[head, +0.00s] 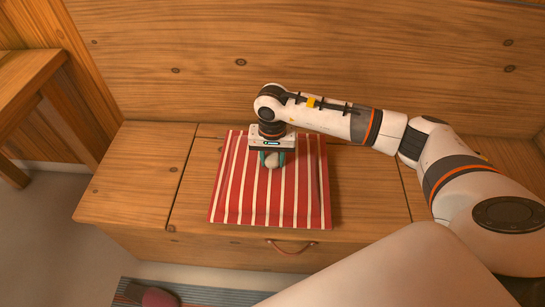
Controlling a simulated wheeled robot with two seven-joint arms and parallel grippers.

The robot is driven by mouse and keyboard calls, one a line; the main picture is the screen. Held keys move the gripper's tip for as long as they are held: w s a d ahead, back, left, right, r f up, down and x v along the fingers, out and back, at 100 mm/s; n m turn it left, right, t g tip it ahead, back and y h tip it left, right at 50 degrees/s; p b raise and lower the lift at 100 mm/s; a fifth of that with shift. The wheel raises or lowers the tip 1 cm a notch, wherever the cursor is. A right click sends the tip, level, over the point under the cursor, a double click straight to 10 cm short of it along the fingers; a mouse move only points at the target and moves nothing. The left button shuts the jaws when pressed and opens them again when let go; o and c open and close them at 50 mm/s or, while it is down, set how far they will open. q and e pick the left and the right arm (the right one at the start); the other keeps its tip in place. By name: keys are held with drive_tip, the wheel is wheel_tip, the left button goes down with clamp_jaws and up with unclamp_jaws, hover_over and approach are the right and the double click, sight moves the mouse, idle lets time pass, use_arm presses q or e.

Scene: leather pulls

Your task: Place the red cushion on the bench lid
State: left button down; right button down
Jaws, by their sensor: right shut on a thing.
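The red cushion (250,195) has cream stripes and is flat and nearly square. It is over the middle of the bench lid (365,195), with its near edge close to the lid's front edge. I cannot tell whether it rests fully on the lid. My right gripper (271,160) points down at the far half of the cushion, its teal fingers shut around a small pale round knob at the cushion's middle top. The gripper's body hides part of the far edge. My left gripper is not in view.
The wooden bench back (330,50) rises just behind the cushion. A leather pull (290,247) hangs on the bench front. A wooden stool or table (30,80) stands at the left. A striped rug (205,294) with a dark purple item (152,297) lies on the floor.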

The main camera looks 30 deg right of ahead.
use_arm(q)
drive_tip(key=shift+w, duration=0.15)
use_arm(e)
drive_tip(key=c, duration=0.9)
unclamp_jaws()
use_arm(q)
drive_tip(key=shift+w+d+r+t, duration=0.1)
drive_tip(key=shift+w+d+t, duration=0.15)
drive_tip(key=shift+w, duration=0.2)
